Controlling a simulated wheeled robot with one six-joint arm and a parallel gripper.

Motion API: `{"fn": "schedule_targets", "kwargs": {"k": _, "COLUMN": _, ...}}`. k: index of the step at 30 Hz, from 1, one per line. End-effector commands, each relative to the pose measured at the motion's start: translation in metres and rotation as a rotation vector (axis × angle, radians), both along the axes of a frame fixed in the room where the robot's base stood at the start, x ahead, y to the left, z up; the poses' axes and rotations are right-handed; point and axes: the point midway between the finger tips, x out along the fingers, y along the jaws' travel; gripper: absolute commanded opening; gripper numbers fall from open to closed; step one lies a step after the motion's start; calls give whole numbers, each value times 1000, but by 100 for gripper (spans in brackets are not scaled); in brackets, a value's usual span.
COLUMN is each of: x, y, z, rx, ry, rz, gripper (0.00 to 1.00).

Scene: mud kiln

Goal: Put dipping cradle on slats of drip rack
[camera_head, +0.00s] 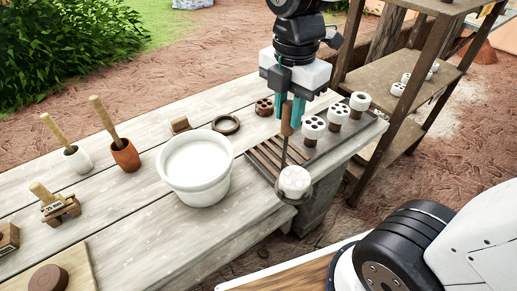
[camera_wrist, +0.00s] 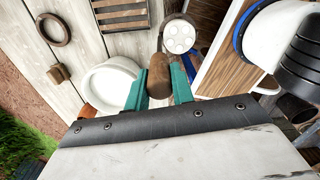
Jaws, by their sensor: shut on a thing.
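My gripper (camera_head: 290,110) is shut on the brown wooden handle of the dipping cradle (camera_head: 287,118). The handle also shows between the teal fingers in the wrist view (camera_wrist: 158,78). A thin rod runs down from the handle to the cradle's round lower end, which carries a white piece with holes (camera_head: 295,180). The drip rack (camera_head: 258,165) lies on the table, with brown slats on its left part. In the head view the cradle's lower end overlaps the rack's near edge. In the wrist view the white piece (camera_wrist: 178,37) appears beside the planks, apart from the slats (camera_wrist: 122,14).
A white bowl of pale liquid (camera_head: 195,165) stands left of the rack. Three white pieces on dark stands (camera_head: 337,115) stand on the rack's right part. A dark ring (camera_head: 226,124) and a brown holed piece (camera_head: 264,106) lie behind. Wooden shelves (camera_head: 400,75) rise at right.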

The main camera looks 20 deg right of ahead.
Motion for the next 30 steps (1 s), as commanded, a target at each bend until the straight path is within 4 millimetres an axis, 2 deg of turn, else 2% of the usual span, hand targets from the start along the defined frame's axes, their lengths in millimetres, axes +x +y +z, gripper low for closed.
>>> {"fn": "schedule_targets", "kwargs": {"k": 5, "x": 25, "y": -7, "z": -3, "rx": -1, "ry": 2, "rz": -5, "gripper": 0}}
{"fn": "schedule_targets", "kwargs": {"k": 15, "x": 108, "y": -26, "z": -11, "rx": 0, "ry": 2, "rz": -3, "gripper": 0}}
{"fn": "schedule_targets", "kwargs": {"k": 19, "x": 135, "y": -31, "z": -13, "rx": 0, "ry": 0, "rz": -1, "gripper": 0}}
{"fn": "schedule_targets", "kwargs": {"k": 24, "x": 153, "y": -35, "z": -15, "rx": 0, "ry": 0, "rz": 1, "gripper": 0}}
{"fn": "schedule_targets", "kwargs": {"k": 30, "x": 154, "y": -35, "z": -27, "rx": 0, "ry": 2, "rz": 2, "gripper": 0}}
